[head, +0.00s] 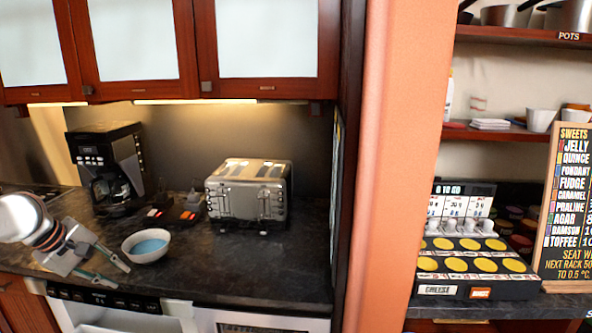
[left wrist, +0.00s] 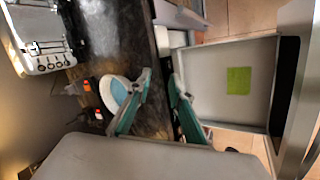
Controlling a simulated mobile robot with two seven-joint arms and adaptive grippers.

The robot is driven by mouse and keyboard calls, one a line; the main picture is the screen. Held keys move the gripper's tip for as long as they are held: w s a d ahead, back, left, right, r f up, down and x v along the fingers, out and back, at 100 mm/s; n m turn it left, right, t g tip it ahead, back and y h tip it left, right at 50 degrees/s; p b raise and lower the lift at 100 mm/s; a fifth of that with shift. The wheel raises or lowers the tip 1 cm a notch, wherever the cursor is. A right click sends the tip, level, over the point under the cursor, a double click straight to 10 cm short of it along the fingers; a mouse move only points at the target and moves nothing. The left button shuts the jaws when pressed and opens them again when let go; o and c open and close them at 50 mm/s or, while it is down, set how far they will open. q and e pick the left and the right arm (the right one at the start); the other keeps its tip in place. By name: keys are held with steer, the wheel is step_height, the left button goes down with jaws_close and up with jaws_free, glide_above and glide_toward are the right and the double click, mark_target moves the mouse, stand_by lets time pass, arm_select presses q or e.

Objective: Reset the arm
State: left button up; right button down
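My left gripper (head: 122,277) reaches in from the left over the front edge of the counter. Its two fingers are apart with nothing between them. In the left wrist view the left gripper (left wrist: 159,80) shows open, with teal finger pads. A white bowl with blue contents (head: 148,244) stands on the dark counter, just right of and behind the fingertips. In the left wrist view the bowl (left wrist: 116,94) shows partly behind one finger. My right gripper is out of view.
A pulled-out drawer (left wrist: 225,55) holds a green square (left wrist: 238,80). The white appliance front (head: 150,315) lies below the counter. A coffee maker (head: 105,165) and a toaster (head: 248,192) stand at the back. An orange pillar (head: 405,150) and shelves are to the right.

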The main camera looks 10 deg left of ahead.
arm_select(q)
steer(key=s+d+f+m+t+h, duration=0.1)
steer(key=d+f+m, duration=0.55)
steer(key=f, duration=0.65)
steer(key=s+d+f+m+t+h, duration=0.1)
steer(key=s+d+f+m, duration=0.15)
steer(key=d+f, duration=0.9)
steer(key=s+d+f+m+t+y, duration=0.1)
steer(key=s+d+f+m+t, duration=0.1)
steer(key=s+d+f+m, duration=0.7)
steer(key=s+d+f, duration=0.2)
steer(key=s+d, duration=0.2)
steer(key=d, duration=0.1)
steer(key=shift+s+d+t+y, duration=0.25)
steer(key=shift+s+t+y, duration=0.05)
steer(key=shift+s+y, duration=0.1)
steer(key=shift+a, duration=0.1)
